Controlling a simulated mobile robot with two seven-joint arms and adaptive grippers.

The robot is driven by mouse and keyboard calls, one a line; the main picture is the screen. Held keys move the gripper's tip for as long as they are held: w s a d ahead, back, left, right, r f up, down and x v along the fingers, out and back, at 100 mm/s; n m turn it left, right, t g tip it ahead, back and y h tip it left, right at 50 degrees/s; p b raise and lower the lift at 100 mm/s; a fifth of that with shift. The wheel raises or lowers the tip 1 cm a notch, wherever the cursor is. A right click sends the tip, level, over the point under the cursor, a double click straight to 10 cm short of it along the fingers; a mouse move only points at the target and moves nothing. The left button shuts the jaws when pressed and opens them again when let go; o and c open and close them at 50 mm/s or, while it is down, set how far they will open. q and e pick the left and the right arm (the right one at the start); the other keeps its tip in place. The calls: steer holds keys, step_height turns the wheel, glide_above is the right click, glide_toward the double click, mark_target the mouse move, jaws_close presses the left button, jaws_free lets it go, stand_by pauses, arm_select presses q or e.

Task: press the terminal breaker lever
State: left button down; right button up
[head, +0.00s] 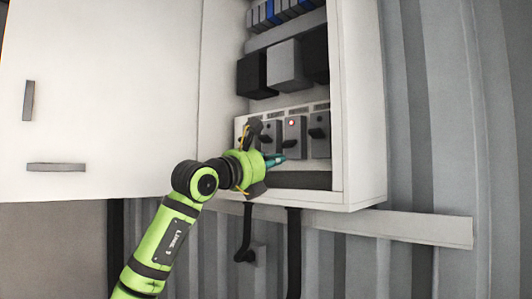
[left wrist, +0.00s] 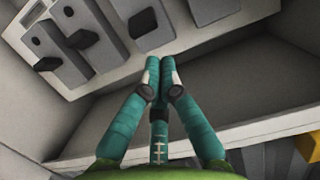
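I see no readable label telling which is the terminal breaker. My left gripper (head: 279,160) is in front of the lower part of the row, below the levers. In the left wrist view its teal fingertips (left wrist: 160,68) are together with nothing between them. Dark levers (left wrist: 47,64), (left wrist: 83,38) and (left wrist: 143,22) show beyond them, apart from the fingertips. My right gripper is not in view.
The cabinet's bottom ledge (head: 300,180) runs below the breakers, and its right side wall (head: 362,120) bounds the space. Dark and grey boxes (head: 286,65) sit above. A white door (head: 100,90) stands left. Cables (head: 293,240) hang underneath.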

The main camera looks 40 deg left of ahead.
mark_target(295, 155)
arm_select(q)
steer(key=p+x, duration=0.2)
steer(key=x, duration=0.2)
steer(key=shift+w, duration=0.3)
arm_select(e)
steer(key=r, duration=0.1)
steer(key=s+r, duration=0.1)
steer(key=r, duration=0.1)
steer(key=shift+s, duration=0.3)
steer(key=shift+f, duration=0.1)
